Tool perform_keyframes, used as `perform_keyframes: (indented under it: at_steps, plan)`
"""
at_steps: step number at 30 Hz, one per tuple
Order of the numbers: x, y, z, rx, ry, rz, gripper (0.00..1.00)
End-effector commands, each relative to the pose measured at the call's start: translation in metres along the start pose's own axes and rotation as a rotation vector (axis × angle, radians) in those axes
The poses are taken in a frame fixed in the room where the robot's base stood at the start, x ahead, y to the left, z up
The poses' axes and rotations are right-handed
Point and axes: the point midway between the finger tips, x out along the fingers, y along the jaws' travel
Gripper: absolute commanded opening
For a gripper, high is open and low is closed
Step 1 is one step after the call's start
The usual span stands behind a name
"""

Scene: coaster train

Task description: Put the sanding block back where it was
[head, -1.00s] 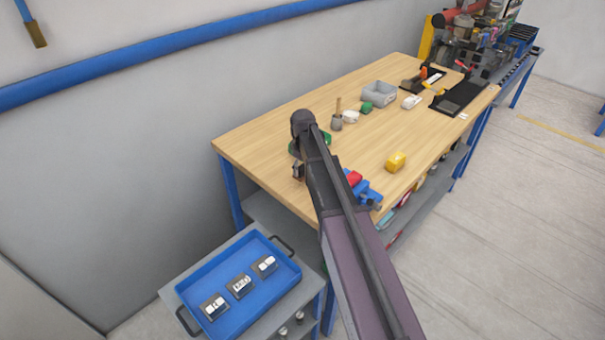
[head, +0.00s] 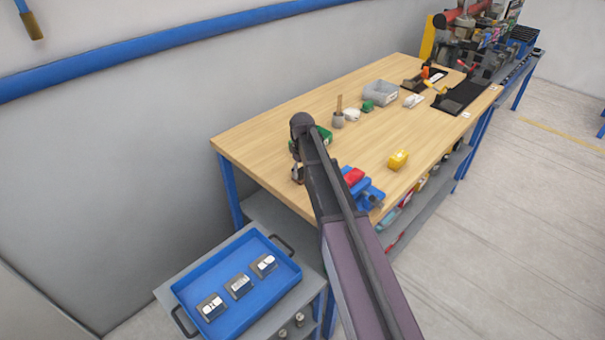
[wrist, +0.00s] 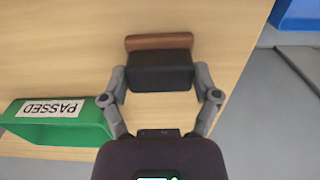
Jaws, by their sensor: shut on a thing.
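The sanding block (wrist: 160,68) looks like a dark block with a brown layer along its far side in the wrist view. My gripper (wrist: 161,84) is shut on it, with one finger at each end. In the head view my gripper (head: 297,173) is small, over the near left part of the wooden bench, and mostly hidden by my arm. I cannot tell whether the block touches the bench top.
A green bin labelled PASSED (wrist: 62,122) stands beside my gripper. A blue vise (head: 367,193) with a red part is at the bench's near edge. The bench middle is mostly clear.

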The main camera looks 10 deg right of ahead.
Motion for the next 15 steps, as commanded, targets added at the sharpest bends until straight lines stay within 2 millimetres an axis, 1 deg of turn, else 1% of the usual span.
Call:
perform_keyframes:
  at_steps: [8,13,14,15]
  plan:
    - [-0.0003,0.0004,0.0003,0.001,0.000,0.000,0.41]
    - [0.0040,0.0005,0.0004,0.001,0.000,0.000,0.41]
    - [0.0027,0.0006,0.0004,0.001,0.000,0.000,0.88]
    - [0.0024,0.0006,0.0004,0.001,0.000,0.000,1.00]
